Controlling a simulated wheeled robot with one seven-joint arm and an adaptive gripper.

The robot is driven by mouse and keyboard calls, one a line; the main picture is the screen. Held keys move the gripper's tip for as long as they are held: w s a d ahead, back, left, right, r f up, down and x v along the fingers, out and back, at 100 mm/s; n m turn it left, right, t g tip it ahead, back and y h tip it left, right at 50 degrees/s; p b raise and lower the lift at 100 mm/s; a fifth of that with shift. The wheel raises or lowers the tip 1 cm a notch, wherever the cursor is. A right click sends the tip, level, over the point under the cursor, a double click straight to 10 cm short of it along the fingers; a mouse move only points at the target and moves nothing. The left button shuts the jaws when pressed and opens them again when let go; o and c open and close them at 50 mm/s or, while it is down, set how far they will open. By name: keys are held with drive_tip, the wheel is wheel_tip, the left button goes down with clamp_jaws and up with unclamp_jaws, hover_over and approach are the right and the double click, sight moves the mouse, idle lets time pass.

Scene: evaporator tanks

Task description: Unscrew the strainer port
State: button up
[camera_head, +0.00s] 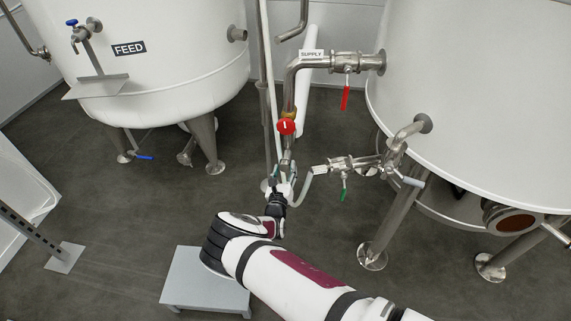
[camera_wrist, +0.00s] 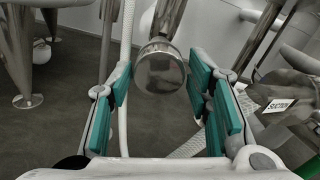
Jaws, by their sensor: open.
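The strainer port shows in the wrist view as a round metal cap (camera_wrist: 160,66) on the end of a steel pipe stub. It lies between the two teal finger pads of my gripper (camera_wrist: 161,88), towards their far ends. Clear gaps show on both sides, so the pads do not touch it. My gripper is open and empty. The cap is hard to make out there, partly hidden by my gripper.
A white FEED tank (camera_head: 160,60) stands at left and another white tank (camera_head: 470,90) at right. A white hose (camera_wrist: 126,60) runs close to my left finger.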

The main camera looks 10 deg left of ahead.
drive_tip(key=m, duration=0.2)
drive_tip(key=shift+m+p, duration=0.3)
drive_tip(key=shift+p, duration=0.1)
drive_tip(key=m+p, duration=0.1)
drive_tip(key=m, duration=0.2)
drive_tip(key=shift+r, duration=0.15)
drive_tip(key=m+p, duration=0.2)
drive_tip(key=m, duration=0.2)
drive_tip(key=m+p, duration=0.1)
drive_tip(key=m, duration=0.3)
drive_tip(key=m+p, duration=0.1)
drive_tip(key=m, duration=0.3)
drive_tip(key=shift+m+p, duration=0.3)
drive_tip(key=shift+p, duration=0.05)
clamp_jaws()
drive_tip(key=shift+a+f+n+b, duration=0.1)
drive_tip(key=shift+f+n+b, duration=0.15)
drive_tip(key=shift+n+b, duration=0.6)
drive_tip(key=n, duration=0.3)
drive_tip(key=shift+n, duration=0.35)
drive_tip(key=shift+b, duration=0.3)
